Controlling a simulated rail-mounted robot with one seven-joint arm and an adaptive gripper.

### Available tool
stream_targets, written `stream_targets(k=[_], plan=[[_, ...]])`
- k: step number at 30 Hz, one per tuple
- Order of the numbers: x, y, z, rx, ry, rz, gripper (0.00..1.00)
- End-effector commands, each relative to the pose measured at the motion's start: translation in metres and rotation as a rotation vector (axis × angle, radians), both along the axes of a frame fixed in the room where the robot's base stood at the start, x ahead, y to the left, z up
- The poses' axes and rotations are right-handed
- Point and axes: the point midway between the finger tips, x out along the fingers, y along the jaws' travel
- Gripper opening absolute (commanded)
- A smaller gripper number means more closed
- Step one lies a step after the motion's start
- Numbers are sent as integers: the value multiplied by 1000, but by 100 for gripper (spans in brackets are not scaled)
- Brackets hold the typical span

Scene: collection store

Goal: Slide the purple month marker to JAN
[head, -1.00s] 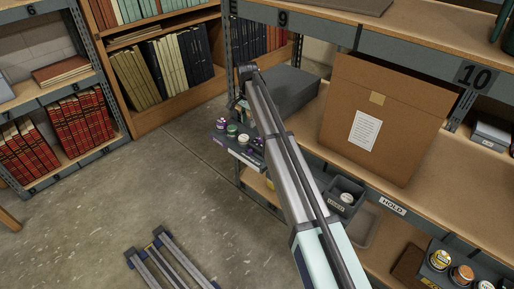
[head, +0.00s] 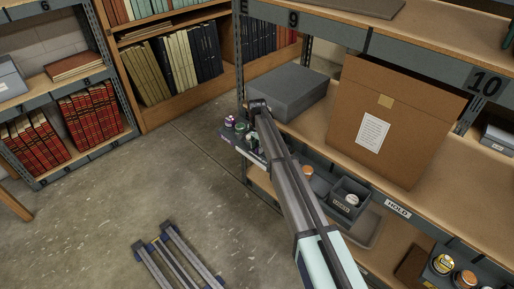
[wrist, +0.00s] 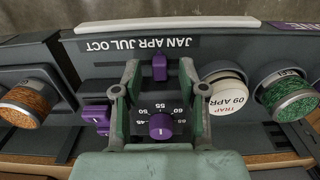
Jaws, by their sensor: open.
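My gripper (wrist: 160,76) is open. Its two greenish fingers stand left and right of the marker, with a gap visible on each side. In the head view my gripper (head: 258,106) is over the shelf front, beside the small jars, and my arm hides the marker.
A white-lidded TRAP jar (wrist: 228,88) is close to the right finger. An orange jar (wrist: 28,100) and a green jar (wrist: 289,93) flank the panel.

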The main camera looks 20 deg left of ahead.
Motion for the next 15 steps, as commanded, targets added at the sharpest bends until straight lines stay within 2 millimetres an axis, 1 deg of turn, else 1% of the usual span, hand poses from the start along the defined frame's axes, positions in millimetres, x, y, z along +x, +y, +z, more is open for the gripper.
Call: stream_targets(k=[1,4,13,14,15], plan=[[0,0,-4,-1,1,0,42],[0,0,-9,-1,1,0,42],[0,0,-11,0,0,0,42],[0,0,-11,0,0,0,35],[0,0,-11,0,0,0,20]])
